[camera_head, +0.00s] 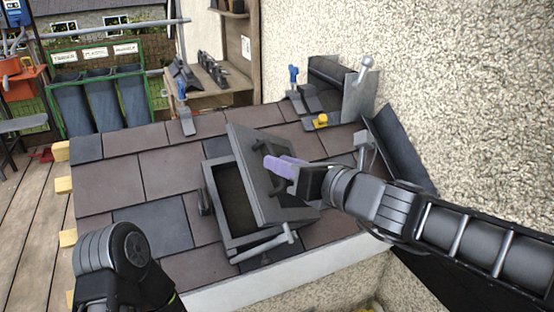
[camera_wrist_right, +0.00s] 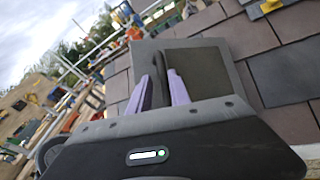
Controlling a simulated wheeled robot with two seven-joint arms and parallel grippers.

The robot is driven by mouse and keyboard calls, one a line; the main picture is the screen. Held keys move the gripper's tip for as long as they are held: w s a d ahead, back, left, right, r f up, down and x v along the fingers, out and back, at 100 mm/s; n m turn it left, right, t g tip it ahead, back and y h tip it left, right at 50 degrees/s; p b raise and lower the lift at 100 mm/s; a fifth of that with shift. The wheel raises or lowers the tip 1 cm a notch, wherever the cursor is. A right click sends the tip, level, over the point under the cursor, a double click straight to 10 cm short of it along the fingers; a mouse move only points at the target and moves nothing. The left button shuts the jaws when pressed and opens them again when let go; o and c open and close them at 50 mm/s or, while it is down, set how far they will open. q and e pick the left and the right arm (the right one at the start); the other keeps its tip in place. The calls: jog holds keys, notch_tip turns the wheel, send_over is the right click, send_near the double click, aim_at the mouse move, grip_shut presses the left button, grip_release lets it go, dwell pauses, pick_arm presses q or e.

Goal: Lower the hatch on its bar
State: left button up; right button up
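The hatch (camera_head: 247,172) is a dark grey lid standing tilted open over its framed opening (camera_head: 234,205) in the roof. A dark grab bar sits on the lid's face, partly hidden by my right gripper (camera_head: 284,166). The gripper's purple fingers are at this bar. In the right wrist view the fingers (camera_wrist_right: 161,90) stand on either side of the dark bar (camera_wrist_right: 162,68), with the lid (camera_wrist_right: 210,62) behind. Whether they press on it I cannot tell. My left gripper is out of the picture; only my left arm shows at lower left.
Brown and grey tiles (camera_head: 169,174) surround the hatch. A hammer-like tool (camera_head: 365,146) stands right of it, near the rough wall (camera_head: 430,90). A yellow piece (camera_head: 320,121) and blue-handled tools (camera_head: 293,77) lie at the roof's upper edge. Tiles left of the hatch are mostly clear.

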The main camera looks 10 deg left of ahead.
jog(key=p+v, duration=0.1)
jog(key=v, duration=0.5)
